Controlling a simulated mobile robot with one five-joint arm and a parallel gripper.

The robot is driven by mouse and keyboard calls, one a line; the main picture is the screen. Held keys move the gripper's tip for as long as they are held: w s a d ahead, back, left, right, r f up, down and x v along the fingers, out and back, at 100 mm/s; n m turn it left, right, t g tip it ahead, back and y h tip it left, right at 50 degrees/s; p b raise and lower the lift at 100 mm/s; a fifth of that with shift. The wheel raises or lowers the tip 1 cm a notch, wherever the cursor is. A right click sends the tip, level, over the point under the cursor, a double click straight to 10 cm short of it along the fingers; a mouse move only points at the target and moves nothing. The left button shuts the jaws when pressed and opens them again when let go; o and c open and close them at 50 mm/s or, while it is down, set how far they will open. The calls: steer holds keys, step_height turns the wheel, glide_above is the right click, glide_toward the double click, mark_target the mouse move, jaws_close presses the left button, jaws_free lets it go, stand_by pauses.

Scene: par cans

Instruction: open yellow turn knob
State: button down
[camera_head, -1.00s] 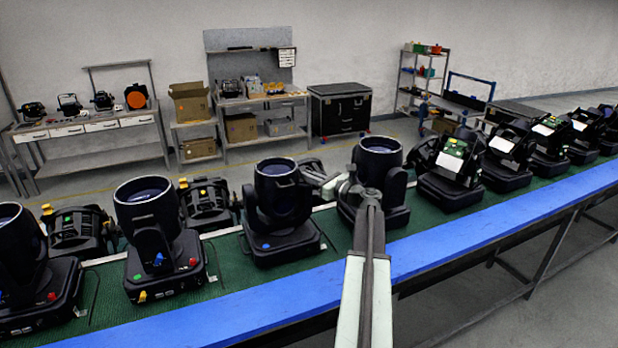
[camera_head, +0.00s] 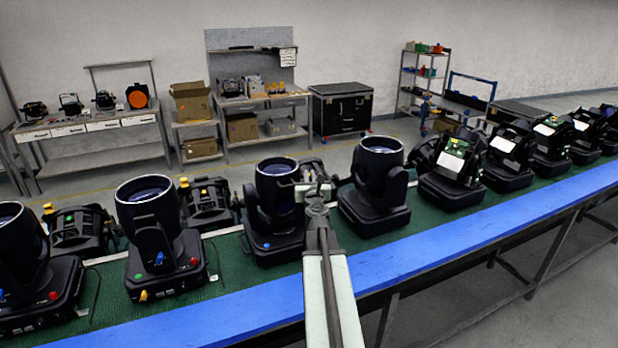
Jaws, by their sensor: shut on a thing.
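A black moving-head light (camera_head: 272,222) stands on the green belt, just left of the middle. My gripper (camera_head: 304,188) is at the right side of its head and yoke, shut on a small part there. The jaws and wrist hide that part, so I cannot tell its colour or shape. A blue knob (camera_head: 266,245) shows on this light's base. A yellow knob (camera_head: 143,295) shows low on the front of the light to the left (camera_head: 150,215), away from my gripper. A yellow spot (camera_head: 184,182) shows on a unit behind.
More lights stand close together along the belt, including one just right of my arm (camera_head: 376,190). A blue rail (camera_head: 440,243) runs along the belt's front edge. Workbenches (camera_head: 262,100), a black case (camera_head: 341,108) and a shelf (camera_head: 424,80) stand behind, across open floor.

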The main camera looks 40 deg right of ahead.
steer(key=shift+m+g+h, duration=0.3)
steer(key=c, duration=1.5)
jaws_free()
steer(key=shift+c, duration=0.2)
steer(key=shift+a, duration=0.15)
